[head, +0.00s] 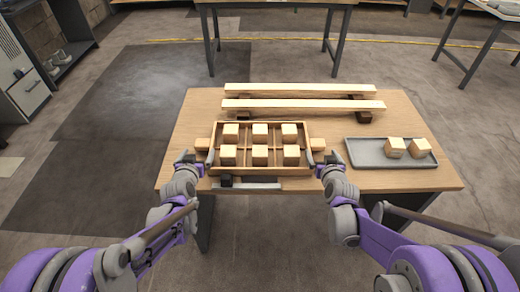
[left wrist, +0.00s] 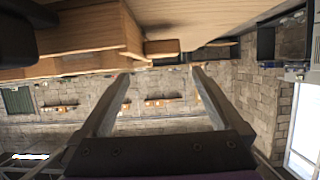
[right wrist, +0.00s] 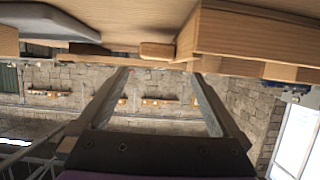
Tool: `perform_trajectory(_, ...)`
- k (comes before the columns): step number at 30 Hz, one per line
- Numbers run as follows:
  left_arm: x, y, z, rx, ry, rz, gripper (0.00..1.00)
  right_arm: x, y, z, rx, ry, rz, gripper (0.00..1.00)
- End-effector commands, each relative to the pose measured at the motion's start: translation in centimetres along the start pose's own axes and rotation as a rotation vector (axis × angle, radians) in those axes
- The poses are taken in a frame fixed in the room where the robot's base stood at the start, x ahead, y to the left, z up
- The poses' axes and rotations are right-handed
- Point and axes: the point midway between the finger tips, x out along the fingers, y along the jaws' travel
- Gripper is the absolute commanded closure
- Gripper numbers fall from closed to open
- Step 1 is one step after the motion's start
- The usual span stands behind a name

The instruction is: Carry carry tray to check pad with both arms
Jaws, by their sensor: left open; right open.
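The carry tray (head: 260,171) is a shallow wooden box with dividers on the middle of the wooden table. It holds several pale wooden cubes (head: 259,154) in its compartments. A wooden handle sticks out from its left end (head: 203,144) and its right end (head: 318,144). My left gripper (head: 188,160) is open and empty near the left handle, which shows beyond its fingers in the left wrist view (left wrist: 162,47). My right gripper (head: 329,165) is open and empty near the right handle, also visible in the right wrist view (right wrist: 157,50). I cannot identify the check pad with certainty.
A grey tray (head: 366,158) with two cubes (head: 395,147) lies on the right of the table. Two long pale slats (head: 300,90) on dark blocks span the back. A grey bar with a black block (head: 226,180) lies along the front edge. Another table (head: 270,3) stands beyond.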

Motion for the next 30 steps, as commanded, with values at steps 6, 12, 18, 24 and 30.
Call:
perform_trajectory(6,4.1,0.1,0.1,0.001,0.000,0.001,0.00,4.1,-0.1,0.0,-0.002,0.000,-0.001,0.00)
perform_trajectory(12,7.3,0.1,0.0,0.000,0.000,0.001,0.00,7.3,-0.1,0.0,0.000,0.000,-0.001,0.00)
perform_trajectory(18,9.0,0.0,0.0,0.001,0.000,0.000,0.00,9.0,-0.1,0.0,-0.001,0.000,-0.001,0.00)
perform_trajectory(24,9.3,0.0,0.0,0.001,0.000,0.000,0.00,9.3,0.0,0.0,-0.001,0.000,0.000,0.00)
perform_trajectory(30,9.2,0.0,0.0,0.001,0.000,0.000,0.09,9.2,0.0,0.0,-0.001,0.000,0.000,0.09)
